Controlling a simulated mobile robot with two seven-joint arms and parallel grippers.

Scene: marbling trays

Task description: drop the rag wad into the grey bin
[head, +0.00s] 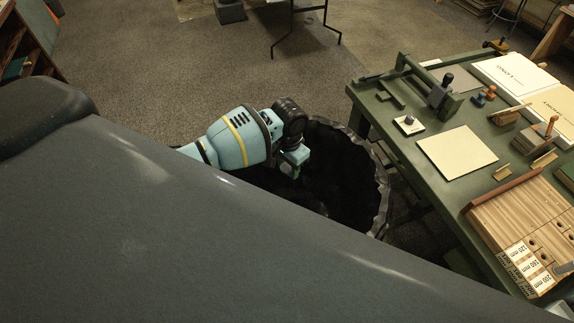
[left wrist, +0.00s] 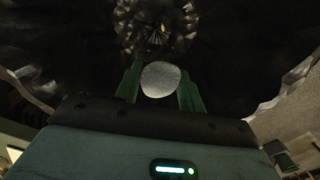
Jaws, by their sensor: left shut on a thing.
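My left gripper (head: 294,168) reaches in from the left and hangs over the open mouth of the bin (head: 383,186). The bin has a crinkled dark lining with a greyish rim, and its outer wall is mostly hidden. In the left wrist view the two green fingers of my left gripper (left wrist: 160,92) are shut on a pale grey, rounded rag wad (left wrist: 160,79). The bin's dark inside (left wrist: 225,55) fills the view beyond it. In the head view I cannot make out the wad. My right gripper is not in view.
A green workbench (head: 424,183) stands right of the bin, with a cream sheet (head: 457,153), tools, books and wooden blocks (head: 520,212) on it. A large dark grey surface covers the lower left of the head view. Carpeted floor (head: 160,75) lies open behind.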

